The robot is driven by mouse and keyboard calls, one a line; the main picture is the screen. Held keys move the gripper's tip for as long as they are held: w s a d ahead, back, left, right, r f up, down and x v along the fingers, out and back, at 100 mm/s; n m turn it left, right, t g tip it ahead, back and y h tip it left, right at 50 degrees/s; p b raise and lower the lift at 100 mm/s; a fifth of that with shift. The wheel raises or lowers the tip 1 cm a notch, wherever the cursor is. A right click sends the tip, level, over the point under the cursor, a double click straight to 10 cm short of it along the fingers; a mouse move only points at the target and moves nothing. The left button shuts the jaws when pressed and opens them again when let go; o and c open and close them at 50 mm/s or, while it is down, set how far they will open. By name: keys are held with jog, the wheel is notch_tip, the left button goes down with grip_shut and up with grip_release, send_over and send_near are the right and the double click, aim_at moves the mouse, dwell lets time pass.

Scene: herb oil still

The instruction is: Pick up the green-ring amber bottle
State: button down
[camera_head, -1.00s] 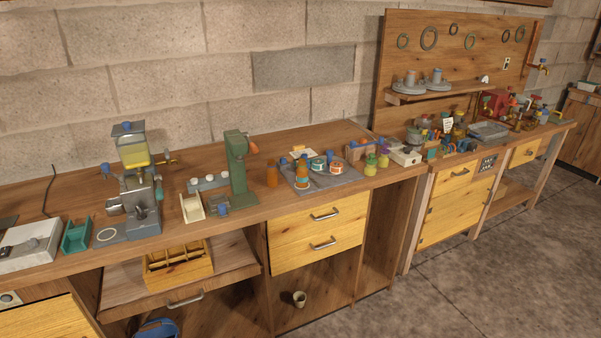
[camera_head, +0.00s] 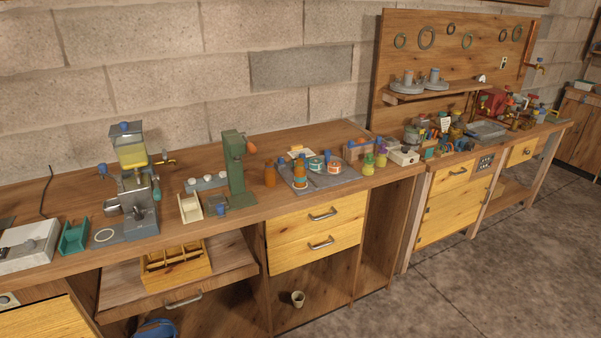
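Two small amber bottles stand on the long wooden bench. One plain-looking amber bottle (camera_head: 270,174) stands just left of the grey tray (camera_head: 338,184). The other amber bottle (camera_head: 300,177) has a blue top and a coloured band low down, and stands at the tray's left side. The bottles are too small for me to tell which one has a green ring. My gripper is not in view.
A green press (camera_head: 235,165) stands left of the bottles. Round tins (camera_head: 317,163) are on the tray behind, and yellow-green jars (camera_head: 368,163) stand to its right. The bench front (camera_head: 290,200) below the bottles is mostly clear.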

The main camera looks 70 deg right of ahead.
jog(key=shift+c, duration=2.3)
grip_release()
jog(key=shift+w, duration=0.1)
